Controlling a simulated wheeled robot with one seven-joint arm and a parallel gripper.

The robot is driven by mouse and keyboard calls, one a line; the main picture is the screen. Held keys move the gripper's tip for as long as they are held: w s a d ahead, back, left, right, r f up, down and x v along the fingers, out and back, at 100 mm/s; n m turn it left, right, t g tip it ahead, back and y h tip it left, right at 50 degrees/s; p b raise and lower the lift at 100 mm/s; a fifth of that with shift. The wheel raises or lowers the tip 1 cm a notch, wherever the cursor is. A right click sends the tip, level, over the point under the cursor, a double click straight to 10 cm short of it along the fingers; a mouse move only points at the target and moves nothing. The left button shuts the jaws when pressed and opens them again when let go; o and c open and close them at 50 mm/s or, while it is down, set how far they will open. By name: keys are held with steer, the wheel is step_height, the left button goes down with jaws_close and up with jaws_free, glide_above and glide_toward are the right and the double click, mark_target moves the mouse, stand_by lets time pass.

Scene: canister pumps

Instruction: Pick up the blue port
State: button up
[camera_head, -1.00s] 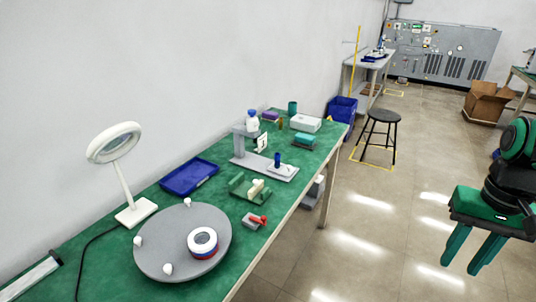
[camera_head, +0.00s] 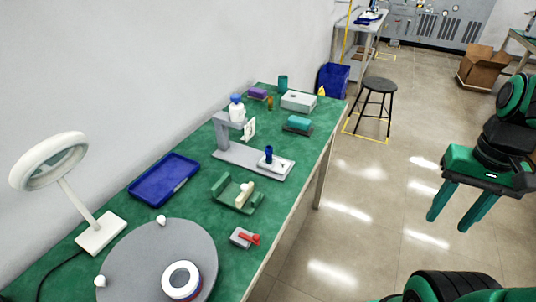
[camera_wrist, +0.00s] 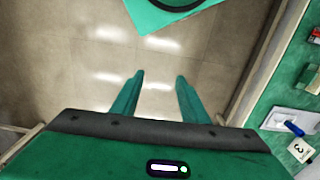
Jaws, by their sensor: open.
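The blue port (camera_head: 269,153) is a small dark blue upright cylinder on a white base, on the grey plate of a stand on the green bench. It also shows in the wrist view (camera_wrist: 294,128) at the right edge, appearing lying over from this angle. My gripper (camera_head: 448,221) is open and empty, over the floor to the right of the bench, well apart from the port. In the wrist view my two green fingers (camera_wrist: 159,77) are spread, with only floor between them.
The grey stand (camera_head: 222,132) holds a white bottle with a blue cap (camera_head: 237,108) and a card marked 3 (camera_wrist: 301,149). A green cradle (camera_head: 221,187), a red-handled part (camera_head: 250,239) and a teal-topped block (camera_head: 298,122) are near. A stool (camera_head: 380,84) stands beyond the bench.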

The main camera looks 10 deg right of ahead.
steer(key=m+t+y, duration=0.9)
steer(key=m, duration=1.1)
glide_toward(261, 159)
steer(key=shift+m, duration=0.3)
steer(key=w+a, duration=0.2)
steer(key=w+a+f, duration=0.1)
steer(key=w+a, duration=0.1)
steer(key=w, duration=0.1)
steer(key=w+a+f, duration=0.1)
steer(key=w+a, duration=0.1)
steer(key=shift+w+a, duration=0.15)
steer(key=shift+a, duration=0.1)
steer(key=shift+r, duration=0.1)
jaws_close()
